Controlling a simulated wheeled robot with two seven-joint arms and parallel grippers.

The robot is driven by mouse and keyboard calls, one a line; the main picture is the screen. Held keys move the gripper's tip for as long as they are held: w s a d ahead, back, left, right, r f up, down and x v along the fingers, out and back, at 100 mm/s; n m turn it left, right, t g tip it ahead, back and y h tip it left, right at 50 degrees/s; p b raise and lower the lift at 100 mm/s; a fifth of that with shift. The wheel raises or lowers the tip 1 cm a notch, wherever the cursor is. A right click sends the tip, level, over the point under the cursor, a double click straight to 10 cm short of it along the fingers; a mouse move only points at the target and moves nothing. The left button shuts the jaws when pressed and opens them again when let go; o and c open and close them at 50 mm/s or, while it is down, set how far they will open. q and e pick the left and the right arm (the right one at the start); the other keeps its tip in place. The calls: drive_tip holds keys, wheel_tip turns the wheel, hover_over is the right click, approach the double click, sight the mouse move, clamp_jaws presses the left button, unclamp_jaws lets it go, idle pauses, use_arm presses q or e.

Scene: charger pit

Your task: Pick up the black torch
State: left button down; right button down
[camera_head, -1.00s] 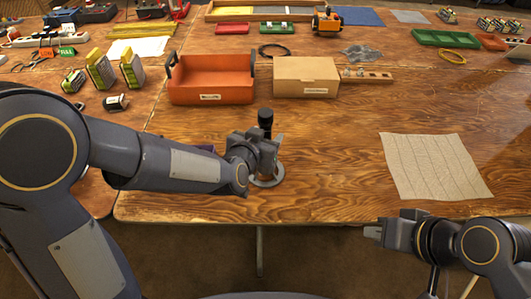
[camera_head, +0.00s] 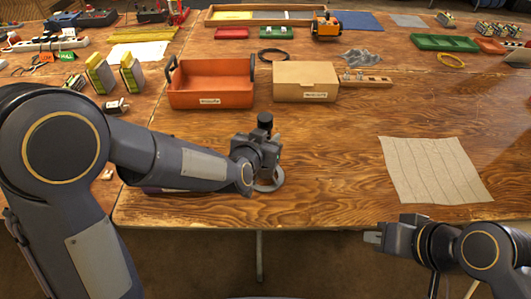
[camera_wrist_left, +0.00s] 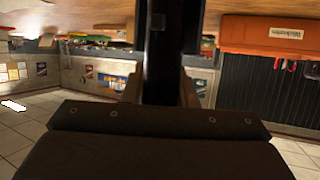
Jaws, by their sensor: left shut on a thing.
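The black torch (camera_head: 265,121) stands upright, its dark head showing just above my left gripper (camera_head: 272,146). My left gripper is shut on the torch's body, which it mostly hides in the head view. In the left wrist view the torch (camera_wrist_left: 160,60) is a dark vertical shaft between the two fingers. A grey ring (camera_head: 270,182) lies on the table below the gripper; I cannot tell whether the torch is clear of it. My right gripper (camera_head: 372,238) is in front of the table's near edge, and its fingers are too small to read.
An orange bin (camera_head: 211,98) and a cardboard box (camera_head: 305,92) stand behind the torch. A beige cloth (camera_head: 435,168) lies to the right. Yellow-and-grey packs (camera_head: 100,75) stand at the left. The wooden table between the torch and cloth is clear.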

use_arm(q)
drive_tip(key=shift+r, duration=0.15)
wheel_tip(320, 180, up, 18)
drive_tip(key=p, duration=0.8)
drive_tip(key=shift+p, duration=0.3)
